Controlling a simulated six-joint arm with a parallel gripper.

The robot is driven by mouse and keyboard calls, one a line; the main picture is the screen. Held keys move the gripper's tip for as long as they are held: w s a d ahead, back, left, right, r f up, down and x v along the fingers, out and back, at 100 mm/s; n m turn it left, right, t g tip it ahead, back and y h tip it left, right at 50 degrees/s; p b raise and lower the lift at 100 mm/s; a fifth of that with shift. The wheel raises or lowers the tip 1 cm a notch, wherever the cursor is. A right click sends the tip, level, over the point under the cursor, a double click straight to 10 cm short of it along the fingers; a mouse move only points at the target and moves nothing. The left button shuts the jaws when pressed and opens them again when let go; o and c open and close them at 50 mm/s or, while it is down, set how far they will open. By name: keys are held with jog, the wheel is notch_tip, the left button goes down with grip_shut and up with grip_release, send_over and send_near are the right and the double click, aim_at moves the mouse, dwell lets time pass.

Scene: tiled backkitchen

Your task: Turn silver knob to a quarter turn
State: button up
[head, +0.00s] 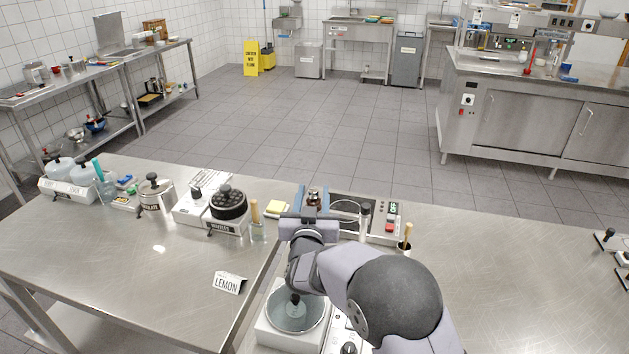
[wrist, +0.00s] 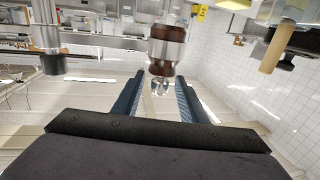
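My gripper (head: 313,192) is at the far edge of the near table, its two blue fingers spread apart. In the wrist view my gripper (wrist: 160,82) is open, with a gap between the fingers. A brown piece with a silver band (wrist: 167,48) shows at or beyond the fingertips, with a small shiny silver part (wrist: 160,86) below it in the gap. I cannot tell whether this is the silver knob or whether the fingers touch it. The brown piece (head: 314,198) also shows between the fingers in the head view. No knob pointer or marking is readable.
A white stirrer-like unit with a round plate (head: 297,312) is beside my arm.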

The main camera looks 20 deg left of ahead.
aim_at(314, 189)
jog(key=shift+w+a+r+p, duration=0.2)
jog(key=shift+w+p, duration=0.1)
jog(key=shift+w, duration=0.8)
jog(key=shift+w+a+r+p, duration=0.15)
jog(key=shift+w+p, duration=0.1)
jog(key=shift+w, duration=0.8)
jog(key=shift+f, duration=0.1)
grip_shut()
